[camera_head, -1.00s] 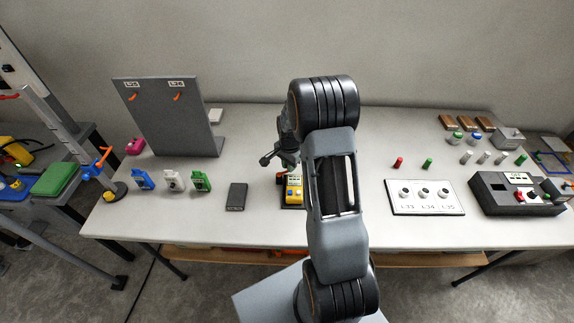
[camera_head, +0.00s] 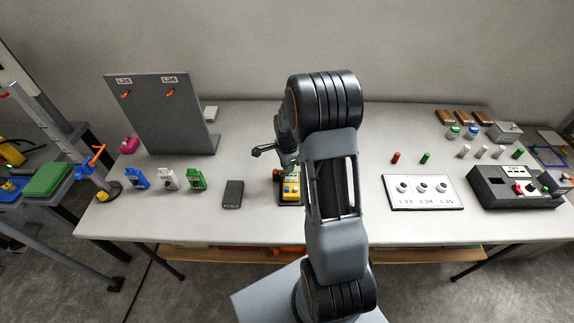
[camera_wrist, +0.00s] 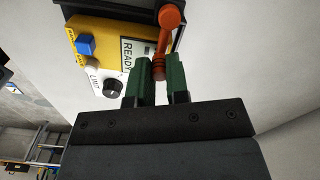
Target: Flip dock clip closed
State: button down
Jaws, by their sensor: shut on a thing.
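The yellow dock (camera_head: 291,190) sits on the table, partly hidden behind my arm in the head view. In the wrist view the dock (camera_wrist: 105,55) shows a blue button, a dark knob and a READY label. The orange dock clip (camera_wrist: 169,20) is a round-ended lever rising beside the label. My gripper (camera_wrist: 160,72), with green fingers, is shut on the lower part of the clip. The clip's hinge and the dock's far end are hidden or out of frame. In the head view the fingertips are hidden.
A dark flat block (camera_head: 232,194) lies left of the dock. Blue, white and green units (camera_head: 168,179) stand farther left, before a grey hook panel (camera_head: 165,115). A white socket plate (camera_head: 423,192) lies to the right.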

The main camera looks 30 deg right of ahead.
dwell(0.3)
jog(key=c, duration=1.3)
grip_release()
jog(key=shift+w+a, duration=0.1)
jog(key=shift+a, duration=0.1)
jog(key=shift+o, duration=1)
jog(key=shift+d, duration=0.15)
notch_tip(320, 180, up, 14)
jog(key=shift+f, duration=0.1)
